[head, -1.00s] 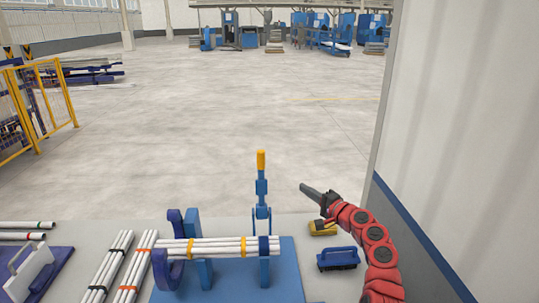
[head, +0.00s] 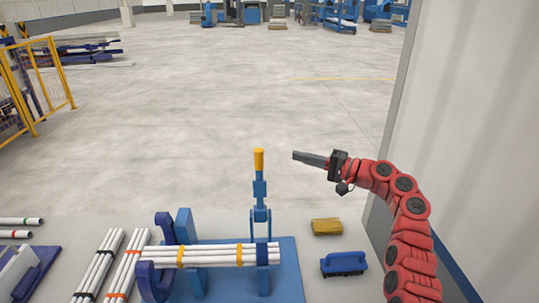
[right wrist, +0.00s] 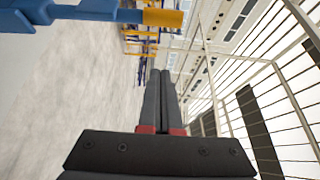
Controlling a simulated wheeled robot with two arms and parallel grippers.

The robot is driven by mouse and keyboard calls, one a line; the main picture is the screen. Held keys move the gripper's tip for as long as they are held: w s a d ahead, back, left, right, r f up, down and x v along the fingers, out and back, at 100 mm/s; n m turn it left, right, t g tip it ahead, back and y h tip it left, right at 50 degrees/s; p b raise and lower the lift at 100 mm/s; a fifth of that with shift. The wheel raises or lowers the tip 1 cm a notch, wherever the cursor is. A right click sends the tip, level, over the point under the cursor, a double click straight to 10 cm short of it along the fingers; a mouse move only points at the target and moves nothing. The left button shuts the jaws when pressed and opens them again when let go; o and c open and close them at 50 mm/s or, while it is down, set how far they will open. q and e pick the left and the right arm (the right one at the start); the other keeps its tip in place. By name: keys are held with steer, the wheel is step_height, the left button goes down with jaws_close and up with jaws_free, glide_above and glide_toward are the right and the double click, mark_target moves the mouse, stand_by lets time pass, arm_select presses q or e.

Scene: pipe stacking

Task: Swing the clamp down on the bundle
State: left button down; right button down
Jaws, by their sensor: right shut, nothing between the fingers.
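The clamp (head: 260,190) is a blue upright lever with a yellow handle tip (head: 259,160). It stands raised at the right end of the bundle of white pipes (head: 215,254), which lies across blue cradles on a blue base plate (head: 285,277). My right gripper (head: 296,156) is shut and empty, to the right of the yellow tip and apart from it. In the right wrist view the shut fingers (right wrist: 160,75) point up the picture, with the yellow handle tip (right wrist: 163,18) ahead and to the left. My left gripper is not in view.
A blue brush (head: 343,264) and a yellow block (head: 327,227) lie on the table right of the plate. Loose pipe bundles (head: 112,265) lie to the left. A white wall (head: 480,120) stands close on the right.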

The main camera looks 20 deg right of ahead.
steer(key=w+a+p, duration=0.3)
steer(key=a+p, duration=0.4)
steer(key=a, duration=0.2)
steer(key=shift+w, duration=0.2)
stand_by(0.3)
steer(key=shift+s+d+f, duration=0.1)
stand_by(0.4)
